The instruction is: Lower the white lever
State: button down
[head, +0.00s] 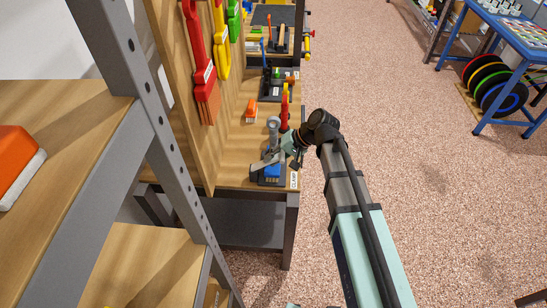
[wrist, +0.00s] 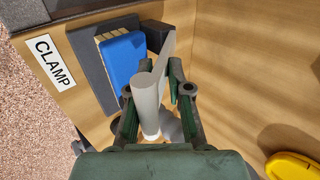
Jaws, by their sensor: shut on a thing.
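The white lever (wrist: 147,105) is a pale, round-ended bar on the clamp tool. In the wrist view it runs between my two dark green fingers, its thick round end towards the camera. My gripper (wrist: 155,92) is shut on it, with a finger on each side. In the head view the lever (head: 273,128) looks raised, its round end upward, and my gripper reaches it from the right. The clamp has a dark base (wrist: 92,72) beside a blue block (wrist: 124,58). My fingers hide part of the lever and its pivot.
A white CLAMP label (wrist: 54,61) marks the bench's front edge. A red upright tool (head: 284,110) and an orange block (head: 251,110) stand farther along the bench. The pegboard (head: 180,100) with hung tools rises on the left. Open floor lies to the right.

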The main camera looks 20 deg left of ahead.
jog(key=shift+s+d+f, duration=0.1)
jog(key=shift+d+f, duration=0.15)
jog(key=shift+f, duration=0.15)
jog(key=c, duration=1.2)
grip_release()
jog(key=shift+f, duration=0.1)
jog(key=shift+c, duration=0.2)
jog(key=shift+a, duration=0.1)
jog(key=shift+r, duration=0.2)
jog(key=shift+w+d+r, duration=0.2)
jog(key=shift+d+r, duration=0.05)
jog(key=shift+r, duration=0.15)
jog(key=v, duration=1.1)
jog(key=shift+a, duration=0.1)
